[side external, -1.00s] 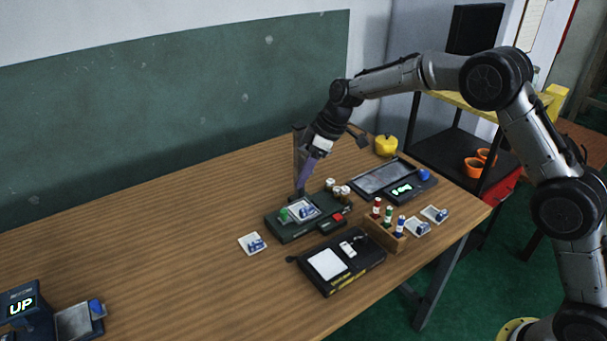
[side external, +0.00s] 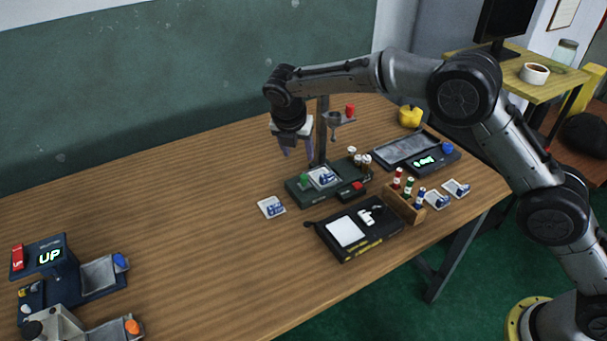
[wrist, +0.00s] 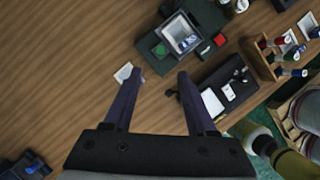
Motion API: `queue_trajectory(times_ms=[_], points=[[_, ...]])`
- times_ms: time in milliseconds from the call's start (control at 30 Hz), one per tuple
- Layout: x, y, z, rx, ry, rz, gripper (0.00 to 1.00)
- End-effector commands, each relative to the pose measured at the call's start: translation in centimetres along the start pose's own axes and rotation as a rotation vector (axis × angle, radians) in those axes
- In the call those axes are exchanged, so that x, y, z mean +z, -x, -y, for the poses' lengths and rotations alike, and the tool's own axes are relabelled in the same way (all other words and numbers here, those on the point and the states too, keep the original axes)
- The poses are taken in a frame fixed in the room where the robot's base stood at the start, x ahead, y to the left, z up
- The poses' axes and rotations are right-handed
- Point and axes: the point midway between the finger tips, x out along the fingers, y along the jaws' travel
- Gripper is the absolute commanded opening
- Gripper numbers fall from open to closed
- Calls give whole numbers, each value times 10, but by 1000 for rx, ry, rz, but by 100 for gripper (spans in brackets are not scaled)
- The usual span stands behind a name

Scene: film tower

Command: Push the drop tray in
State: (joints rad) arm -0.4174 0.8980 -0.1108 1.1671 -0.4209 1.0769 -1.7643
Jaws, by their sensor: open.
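At the left of the side view stands a dark blue machine (side external: 75,268) with a lit "UP" display. Two grey trays stick out from its right side, one with a blue knob (side external: 100,275) and a lower one with an orange knob (side external: 110,332). I cannot tell which is the drop tray. The lower one is cut off by the frame edge. A corner of dark blue with a blue knob (wrist: 32,166) shows in the wrist view. My gripper (side external: 296,150) is open and empty, raised above the table behind the green device; its two purple fingers (wrist: 159,77) are apart.
A black box (side external: 345,250), a wooden vial rack (side external: 400,208) and loose cards lie nearby. The table's left middle is clear.

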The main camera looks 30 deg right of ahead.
Motion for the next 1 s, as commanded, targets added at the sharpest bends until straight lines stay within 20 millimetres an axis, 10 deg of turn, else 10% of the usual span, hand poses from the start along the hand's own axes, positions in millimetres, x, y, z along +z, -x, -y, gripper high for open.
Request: queue_trajectory(times_ms=[600,1000], points=[[0,-111,1,-2,-6,-4,57],[0,-128,1,0,-7,-2,57]])
